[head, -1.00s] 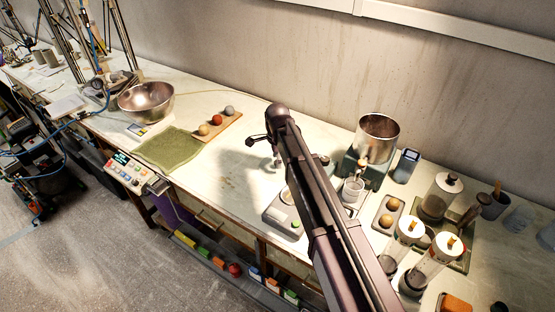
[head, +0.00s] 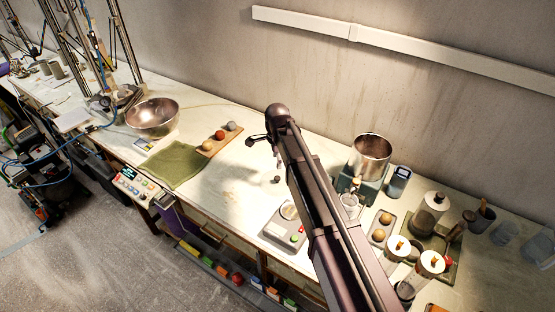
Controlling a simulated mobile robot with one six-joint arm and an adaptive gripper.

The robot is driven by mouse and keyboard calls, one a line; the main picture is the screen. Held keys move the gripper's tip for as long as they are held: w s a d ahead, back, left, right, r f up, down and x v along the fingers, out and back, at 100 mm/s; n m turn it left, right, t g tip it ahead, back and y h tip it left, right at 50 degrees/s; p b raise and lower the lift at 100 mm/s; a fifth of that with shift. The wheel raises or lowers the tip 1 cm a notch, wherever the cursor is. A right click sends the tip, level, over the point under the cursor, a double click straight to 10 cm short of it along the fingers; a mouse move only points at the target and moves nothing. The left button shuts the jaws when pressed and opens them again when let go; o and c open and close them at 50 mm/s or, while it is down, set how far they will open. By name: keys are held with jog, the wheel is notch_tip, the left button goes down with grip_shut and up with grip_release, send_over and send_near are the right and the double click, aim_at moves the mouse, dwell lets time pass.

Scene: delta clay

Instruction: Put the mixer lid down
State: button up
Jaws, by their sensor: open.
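The mixer (head: 371,152) stands against the wall at right of centre, a steel bowl on a teal base, its top uncovered. My gripper (head: 277,162) is over the pale counter left of the mixer, small and partly hidden by my arm, with its jaws open. Just below it a small dark knob (head: 277,179) shows at the counter. It may be the knob of the mixer lid, but I cannot make out a lid disc around it. The knob looks apart from the jaws.
A scale (head: 284,229) lies in front of the knob, beside my arm. A wooden board (head: 219,139) with three balls, a green cloth (head: 172,166) and a steel bowl (head: 152,118) lie to the left. Jars (head: 430,215) crowd the right. Counter between board and arm is clear.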

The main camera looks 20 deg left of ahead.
jog(key=shift+r+p, duration=0.85)
jog(key=shift+r, duration=0.3)
jog(key=shift+s, duration=0.15)
